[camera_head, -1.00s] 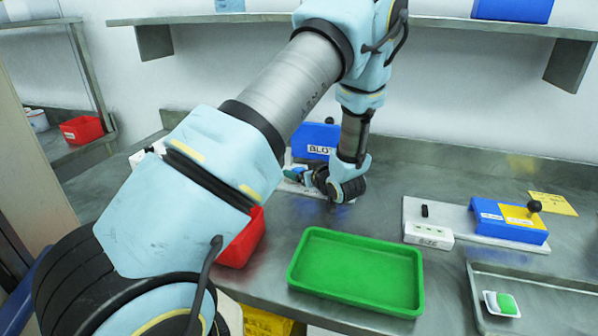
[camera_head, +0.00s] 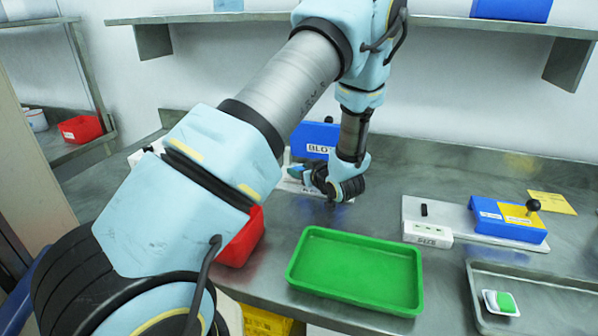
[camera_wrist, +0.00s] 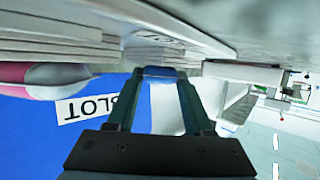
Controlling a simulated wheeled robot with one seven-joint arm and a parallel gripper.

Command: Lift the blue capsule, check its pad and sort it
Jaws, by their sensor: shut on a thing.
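My gripper (camera_head: 309,178) is low over the bench, in front of the blue block labelled "BLOT" (camera_head: 318,135). In the wrist view its two fingers (camera_wrist: 160,82) are shut on a small blue thing, which I take for the blue capsule (camera_wrist: 160,71). Only a sliver of the capsule shows, and its pad cannot be made out. The BLOT block also fills the left of the wrist view (camera_wrist: 30,125), upside down. In the head view my wrist and fingers mostly hide the held capsule.
A green tray (camera_head: 357,232) lies front centre, with a red bin (camera_head: 243,240) to its left. A white "SIZE" block (camera_head: 428,235) and a blue and yellow box (camera_head: 508,220) stand right. A metal tray (camera_head: 550,318) holds a green-and-white piece (camera_head: 505,302). A pink-and-white object (camera_wrist: 60,75) shows in the wrist view.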

